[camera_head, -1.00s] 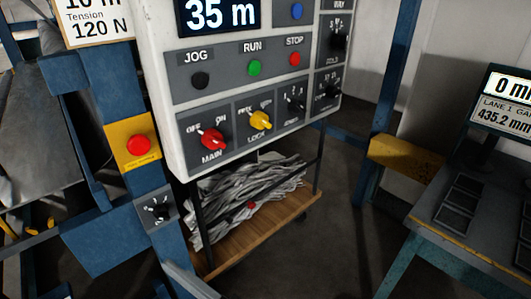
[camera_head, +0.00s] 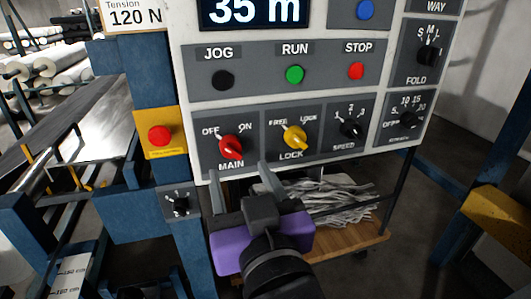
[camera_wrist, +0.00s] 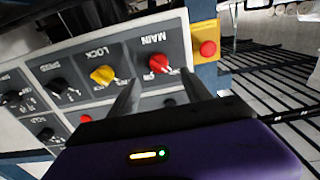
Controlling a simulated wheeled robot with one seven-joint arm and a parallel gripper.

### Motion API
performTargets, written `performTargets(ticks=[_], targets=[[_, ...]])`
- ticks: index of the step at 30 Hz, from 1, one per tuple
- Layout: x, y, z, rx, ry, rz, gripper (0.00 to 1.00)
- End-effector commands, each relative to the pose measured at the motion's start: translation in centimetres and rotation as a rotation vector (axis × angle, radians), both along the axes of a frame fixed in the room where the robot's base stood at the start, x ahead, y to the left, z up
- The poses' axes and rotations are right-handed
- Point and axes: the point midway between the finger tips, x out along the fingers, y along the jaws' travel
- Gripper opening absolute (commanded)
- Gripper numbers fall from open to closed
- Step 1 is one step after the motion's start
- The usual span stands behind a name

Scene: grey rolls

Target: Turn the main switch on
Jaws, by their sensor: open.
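The main switch is a red knob (camera_head: 230,147) at the lower left of the control panel, between the OFF and ON marks above it. Its white pointer leans up and left, toward OFF. It also shows in the wrist view as a red knob (camera_wrist: 160,64) just beyond the fingertips. My gripper (camera_head: 239,178) is open and empty, just below and in front of this knob. In the wrist view my gripper (camera_wrist: 160,80) has one finger to each side of the knob's line, apart from it.
A yellow lock knob (camera_head: 295,138) sits right of the main switch, with a black speed knob (camera_head: 350,129) farther right. A red button on a yellow plate (camera_head: 160,136) is on the blue post at left. A wooden cart shelf (camera_head: 350,238) with grey strips stands below.

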Motion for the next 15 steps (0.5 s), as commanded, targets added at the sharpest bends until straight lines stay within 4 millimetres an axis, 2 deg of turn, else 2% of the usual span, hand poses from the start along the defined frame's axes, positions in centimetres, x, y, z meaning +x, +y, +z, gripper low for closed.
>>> performTargets(ticks=[5, 15], targets=[[1.1, 0.2, -0.4, 0.004, 0.020, -0.006, 0.57], [5.9, 1.5, -0.4, 0.003, 0.019, -0.005, 0.57]])
